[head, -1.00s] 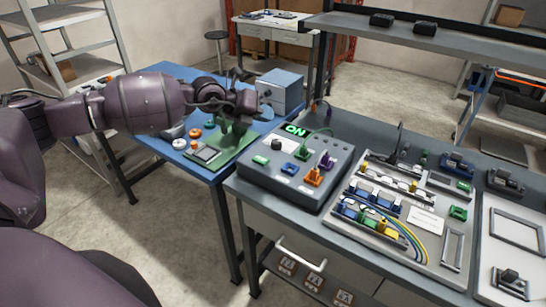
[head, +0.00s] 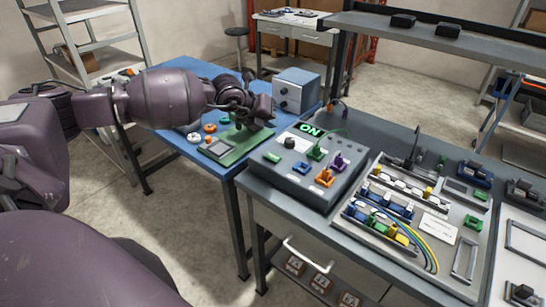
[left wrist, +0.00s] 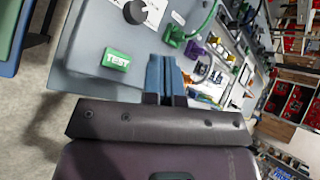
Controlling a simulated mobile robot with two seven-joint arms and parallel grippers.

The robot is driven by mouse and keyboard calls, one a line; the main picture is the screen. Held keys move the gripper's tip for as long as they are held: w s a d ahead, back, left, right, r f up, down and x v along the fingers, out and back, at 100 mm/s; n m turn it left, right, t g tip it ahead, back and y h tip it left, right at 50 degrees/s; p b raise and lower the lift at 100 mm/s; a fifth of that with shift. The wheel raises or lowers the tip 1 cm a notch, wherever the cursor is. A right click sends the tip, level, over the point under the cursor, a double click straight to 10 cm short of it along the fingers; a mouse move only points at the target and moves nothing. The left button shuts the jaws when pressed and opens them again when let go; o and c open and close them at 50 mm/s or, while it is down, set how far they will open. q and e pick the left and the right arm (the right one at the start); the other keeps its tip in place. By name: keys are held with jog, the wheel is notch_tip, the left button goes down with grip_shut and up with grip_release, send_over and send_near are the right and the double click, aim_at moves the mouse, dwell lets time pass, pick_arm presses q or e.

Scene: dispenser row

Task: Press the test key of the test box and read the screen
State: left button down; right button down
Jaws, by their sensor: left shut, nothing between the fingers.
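The grey test box (head: 262,185) stands at the near left end of the grey bench. Its screen (head: 311,128) shows a green ON. The green test key (head: 272,158), marked TEST, is on its top at the left, near a black knob (head: 290,143). The key also shows clearly in the left wrist view (left wrist: 117,60), left of my finger tips and not touched by them. My left gripper (head: 262,114) is beyond the box's far left edge in the head view; its shut blue-grey fingers show in the left wrist view (left wrist: 165,62). My right gripper is not in view.
Green, blue, orange and purple plugs (head: 337,160) stand on the box near the key. A board with wired modules (head: 437,226) lies to its right. A blue table (head: 205,168) with a green board (head: 246,143) and a blue-grey box (head: 298,88) is at the left.

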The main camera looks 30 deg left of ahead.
pick_arm(q)
jog(key=b, duration=0.4)
send_over(271, 156)
notch_tip(271, 156, down, 8)
jog(key=shift+r, duration=0.25)
jog(key=shift+f, duration=0.5)
dwell(0.8)
dwell(0.5)
jog(key=shift+f, duration=0.4)
